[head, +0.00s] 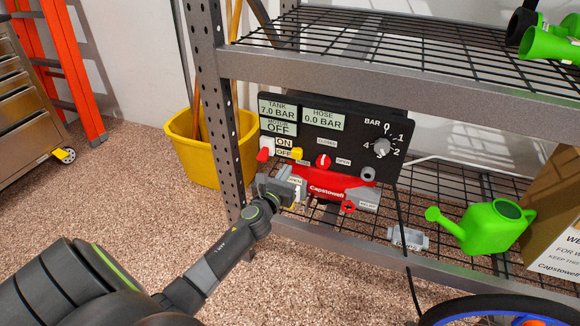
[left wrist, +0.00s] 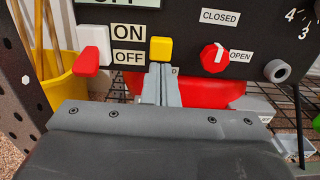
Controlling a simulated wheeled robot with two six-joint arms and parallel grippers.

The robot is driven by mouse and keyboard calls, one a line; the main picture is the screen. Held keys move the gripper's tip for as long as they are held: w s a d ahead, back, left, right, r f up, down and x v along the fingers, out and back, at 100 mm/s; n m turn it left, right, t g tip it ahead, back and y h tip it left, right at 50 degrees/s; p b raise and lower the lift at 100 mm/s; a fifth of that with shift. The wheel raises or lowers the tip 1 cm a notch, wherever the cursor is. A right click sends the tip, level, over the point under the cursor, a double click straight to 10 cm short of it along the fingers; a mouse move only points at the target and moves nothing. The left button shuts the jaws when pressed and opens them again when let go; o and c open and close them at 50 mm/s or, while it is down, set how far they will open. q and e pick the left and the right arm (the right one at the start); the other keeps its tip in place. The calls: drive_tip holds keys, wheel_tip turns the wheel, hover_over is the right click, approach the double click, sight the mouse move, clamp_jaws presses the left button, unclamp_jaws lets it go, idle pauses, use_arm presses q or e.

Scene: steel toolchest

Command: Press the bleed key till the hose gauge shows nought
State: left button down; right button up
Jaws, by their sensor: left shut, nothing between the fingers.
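The black control panel (head: 345,133) stands on the lower shelf. Its hose gauge (head: 323,119) reads 0.0 BAR. A yellow key (head: 297,153), which I take for the bleed key though I cannot read a label for it, sits low on the panel, right of the ON/OFF labels. It also shows in the left wrist view (left wrist: 161,49). My left gripper (head: 296,182) is shut and empty, in front of the panel. In the left wrist view its fingertips (left wrist: 160,70) are just below the yellow key; I cannot tell if they touch it. My right gripper is out of view.
The tank gauge (head: 277,108) reads 7.0 BAR and the motor display OFF. A red lever (head: 264,154), a red knob (head: 323,160) and a grey dial (head: 381,147) are on the panel. A shelf post (head: 216,100) stands at left, a green watering can (head: 490,227) at right.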

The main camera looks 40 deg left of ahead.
use_arm(q)
drive_tip(key=v, duration=0.7)
drive_tip(key=shift+p, duration=0.4)
drive_tip(key=shift+s, duration=0.15)
idle(0.8)
